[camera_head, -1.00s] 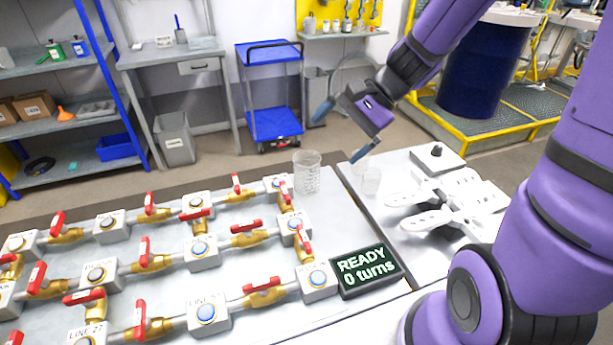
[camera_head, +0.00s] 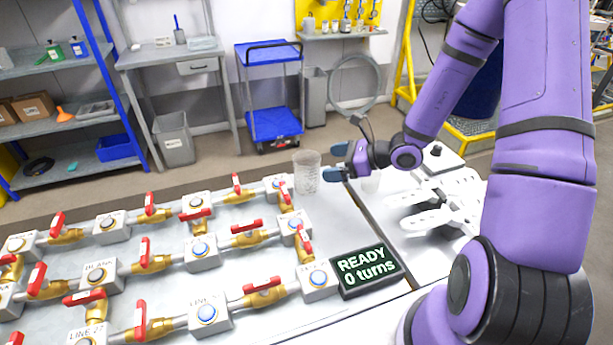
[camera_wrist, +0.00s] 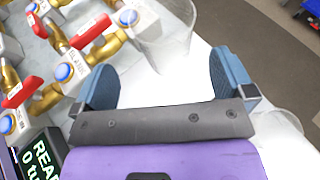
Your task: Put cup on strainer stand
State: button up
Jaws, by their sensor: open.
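A clear, textured cup (camera_head: 307,172) stands upright at the back right of the valve table. My gripper (camera_head: 336,161) is open, just right of this cup and pointing at it, with nothing between its fingers. In the wrist view the cup (camera_wrist: 165,35) is ahead of my open gripper (camera_wrist: 168,80), apart from the fingertips. A second, smaller clear vessel (camera_head: 371,184) stands on the right-hand table, partly hidden by my gripper; a clear vessel also shows at the wrist view's lower right (camera_wrist: 282,130). I cannot tell which thing is the strainer stand.
Brass valves with red handles (camera_head: 155,256) fill the table left of the cup. A black display (camera_head: 366,269) reading "READY 0 turns" lies in front. White branching parts (camera_head: 440,205) and a grey box with a black knob (camera_head: 437,158) occupy the right-hand table.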

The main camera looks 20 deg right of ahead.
aim_at(309, 164)
jog(key=shift+w+x, duration=0.15)
jog(key=shift+x, duration=1.75)
jog(key=shift+w+x, duration=0.15)
jog(key=shift+x, duration=1.7)
jog(key=shift+d+r, duration=0.1)
jog(key=shift+r, duration=0.1)
jog(key=c, duration=0.9)
jog(key=shift+c, duration=0.2)
jog(key=shift+r, duration=4.95)
jog(key=w+d+m+t+h, duration=0.5)
jog(key=w+d+m+h, duration=0.2)
jog(key=w, duration=0.3)
jog(key=shift+r+m, duration=0.3)
jog(key=shift+m, duration=0.1)
